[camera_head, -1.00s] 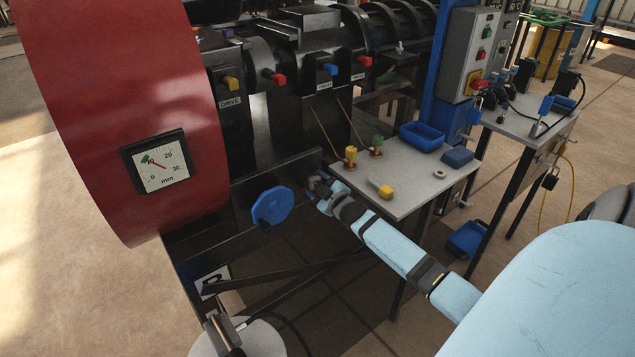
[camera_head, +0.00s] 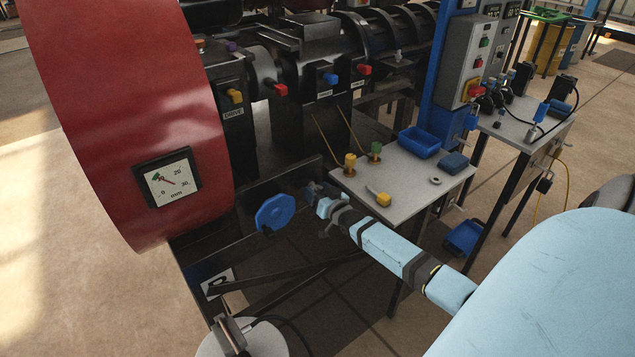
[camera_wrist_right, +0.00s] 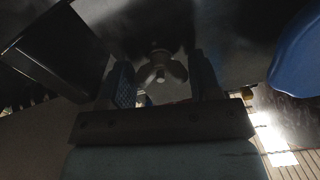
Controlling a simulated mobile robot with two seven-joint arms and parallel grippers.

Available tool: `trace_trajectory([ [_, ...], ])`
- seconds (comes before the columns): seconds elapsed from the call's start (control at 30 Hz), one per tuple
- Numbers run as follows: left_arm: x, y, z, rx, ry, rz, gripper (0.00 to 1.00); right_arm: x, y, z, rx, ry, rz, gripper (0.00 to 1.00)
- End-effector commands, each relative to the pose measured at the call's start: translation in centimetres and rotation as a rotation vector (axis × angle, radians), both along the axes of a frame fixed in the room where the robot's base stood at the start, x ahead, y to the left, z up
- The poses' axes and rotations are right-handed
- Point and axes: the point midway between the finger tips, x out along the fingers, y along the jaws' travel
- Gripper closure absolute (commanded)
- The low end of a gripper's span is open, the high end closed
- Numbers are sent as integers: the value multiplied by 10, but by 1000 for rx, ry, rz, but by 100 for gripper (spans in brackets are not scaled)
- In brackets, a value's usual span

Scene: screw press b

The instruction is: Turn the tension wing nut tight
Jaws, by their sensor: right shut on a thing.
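The wing nut (camera_wrist_right: 177,73) shows in the right wrist view as a grey hub with two wings, on a threaded end against a dark plate. My right gripper (camera_wrist_right: 160,64) has one finger on each side of it and is shut on it. In the head view my right gripper (camera_head: 318,193) is at the press's dark side frame, to the right of the blue handwheel (camera_head: 275,212). The wing nut is hidden or too small to see there. The dial gauge (camera_head: 168,182), marked in mm, sits on the red guard with its red needle near a green mark. My left gripper is not in view.
A grey table (camera_head: 400,178) stands right behind my right gripper, with yellow and green-topped pieces, a blue tray (camera_head: 419,142) and a small ring (camera_head: 435,181). The blue handwheel also shows close by in the right wrist view (camera_wrist_right: 296,68).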

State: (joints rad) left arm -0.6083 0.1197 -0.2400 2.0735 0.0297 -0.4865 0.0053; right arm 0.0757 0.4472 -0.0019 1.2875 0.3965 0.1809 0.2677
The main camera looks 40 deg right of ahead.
Motion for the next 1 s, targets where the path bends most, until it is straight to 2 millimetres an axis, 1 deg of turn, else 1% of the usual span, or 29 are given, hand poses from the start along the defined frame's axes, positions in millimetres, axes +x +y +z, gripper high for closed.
trace_trajectory([
  [0.17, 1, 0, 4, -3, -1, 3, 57, 0, 1, 0, 164, -18, 1, 66],
  [0.5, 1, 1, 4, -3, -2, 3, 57, 0, 1, 0, 452, -50, 1, 66],
  [0.73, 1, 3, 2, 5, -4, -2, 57, 0, 1, 0, 584, -64, 0, 66],
  [1.0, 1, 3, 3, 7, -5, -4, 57, 0, 1, 0, 659, -73, 0, 66],
])
